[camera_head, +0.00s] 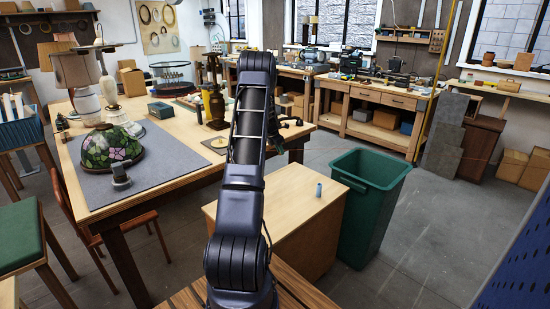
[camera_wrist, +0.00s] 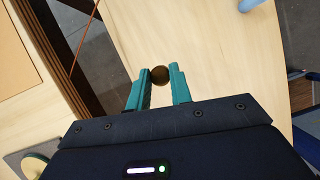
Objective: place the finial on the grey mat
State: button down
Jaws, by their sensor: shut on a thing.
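My gripper (camera_wrist: 159,88) has teal fingers and is shut on the finial (camera_wrist: 160,75), a small dark brown ball between the fingertips in the wrist view. Below it is the pale wooden top of a low cabinet, and the finial appears held above it. In the head view my arm hides the finial. The grey mat (camera_head: 178,158) lies on the big wooden table at left, under a stained-glass lamp shade (camera_head: 112,146). A corner of what looks like the mat (camera_wrist: 14,160) shows at the lower left of the wrist view.
The low cabinet (camera_head: 290,208) carries a small blue-grey cylinder (camera_head: 319,189), also in the wrist view (camera_wrist: 247,5). A green bin (camera_head: 370,205) stands right of it. A dark small object (camera_head: 121,175) stands near the mat's front. The mat's right part is clear.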

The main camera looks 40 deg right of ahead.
jog(key=shift+w+a+r, duration=0.1)
jog(key=shift+r, duration=0.4)
jog(key=w+a+r+n+t, duration=0.2)
jog(key=w+a+r+n, duration=0.15)
jog(key=w+a, duration=0.8)
notch_tip(320, 180, up, 12)
jog(key=n+t+y, duration=0.3)
jog(key=n, duration=0.9)
send_over(178, 168)
jog(key=s, duration=0.1)
jog(key=f, duration=1.9)
jog(key=shift+a+f, duration=0.25)
jog(key=shift+f, duration=0.2)
jog(key=c, duration=1.3)
grip_release()
jog(key=shift+o, duration=0.2)
jog(key=shift+r, duration=0.1)
